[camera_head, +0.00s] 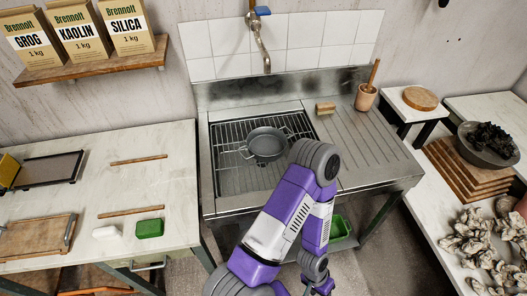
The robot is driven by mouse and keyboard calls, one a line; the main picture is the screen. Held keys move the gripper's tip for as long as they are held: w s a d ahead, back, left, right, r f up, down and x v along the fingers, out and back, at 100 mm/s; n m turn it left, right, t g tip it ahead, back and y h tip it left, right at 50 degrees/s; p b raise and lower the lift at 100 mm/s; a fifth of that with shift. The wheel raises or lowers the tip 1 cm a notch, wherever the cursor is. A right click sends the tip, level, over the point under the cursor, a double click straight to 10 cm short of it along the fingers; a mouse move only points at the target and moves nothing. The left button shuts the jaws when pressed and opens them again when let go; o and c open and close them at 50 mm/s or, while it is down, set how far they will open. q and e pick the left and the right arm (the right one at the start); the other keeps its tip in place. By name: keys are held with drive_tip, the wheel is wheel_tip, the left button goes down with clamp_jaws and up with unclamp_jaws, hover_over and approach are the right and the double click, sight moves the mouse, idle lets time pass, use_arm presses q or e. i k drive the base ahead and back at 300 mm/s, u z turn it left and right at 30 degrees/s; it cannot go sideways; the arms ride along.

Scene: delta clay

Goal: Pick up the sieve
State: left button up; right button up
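A round grey metal vessel with two side handles, which looks like the sieve (267,143), sits upright on the wire rack (228,160) over the sink basin. Its inside faces up and looks empty; I cannot make out any mesh. One of my arms, purple and white, rises from the bottom of the head view, bends just right of and in front of the sieve, and folds back down. Its lower end runs to the bottom edge, and no gripper fingers show. My other arm is not in view.
A wooden brush block (325,108) and a pot with a wooden tool (366,97) stand on the drainboard (375,140). The tap (262,45) hangs behind the sieve. Tables flank the sink; the left one holds a green block (149,228) and wooden sticks (138,160).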

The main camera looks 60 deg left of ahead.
sight(265, 144)
drive_tip(key=k, duration=0.35)
drive_tip(key=u, duration=0.9)
